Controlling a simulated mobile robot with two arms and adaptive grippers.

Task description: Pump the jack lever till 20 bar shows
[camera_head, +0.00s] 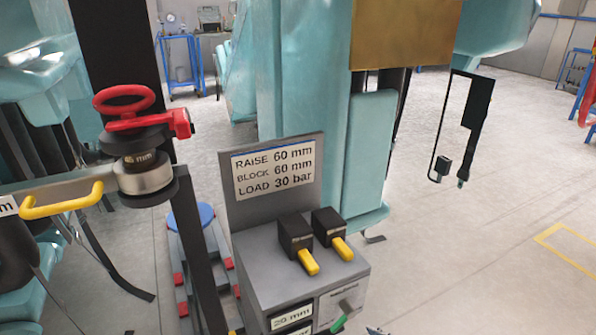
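A grey control box (262,262) stands at the lower middle. Two black blocks with yellow handles, a left one (308,262) and a right one (342,248), sit on its top. A green-tipped handle (338,324) shows on its front at the bottom edge. I cannot tell which handle is the jack lever. A sign (274,171) on the box's upright plate reads RAISE 60 mm, BLOCK 60 mm, LOAD 30 bar. No pressure reading is legible. A red handwheel (123,99) sits above a black and silver cylinder (145,175) at the left. Neither gripper shows.
A grey bar with a yellow handle (62,202) juts in from the left. A dark post (198,262) and a blue-topped floor unit (206,216) stand beside the box. Teal structures (310,80) rise behind. The floor at right (470,270) is mostly clear.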

